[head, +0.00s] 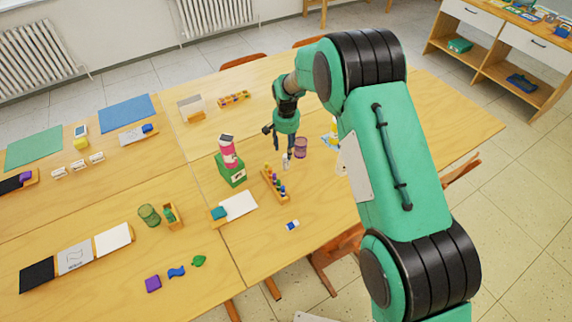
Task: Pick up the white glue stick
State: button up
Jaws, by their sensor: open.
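A small whitish upright object (285,161), which looks like the white glue stick, stands on the table just below my gripper. It is too small in the head view to be sure of its shape. My gripper (286,150) points down above it with its fingers open. I cannot tell whether the fingertips are around the object or only above it.
A purple translucent cup (301,147) stands close on the right. A wooden rack (266,181) with several small bottles is just in front. The table is clear toward the front right.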

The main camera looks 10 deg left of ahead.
aim_at(286, 155)
jog(key=shift+s+f+b, duration=0.15)
jog(key=shift+f+b, duration=0.45)
jog(key=shift+f, duration=2)
jog(key=shift+c, duration=0.3)
grip_shut()
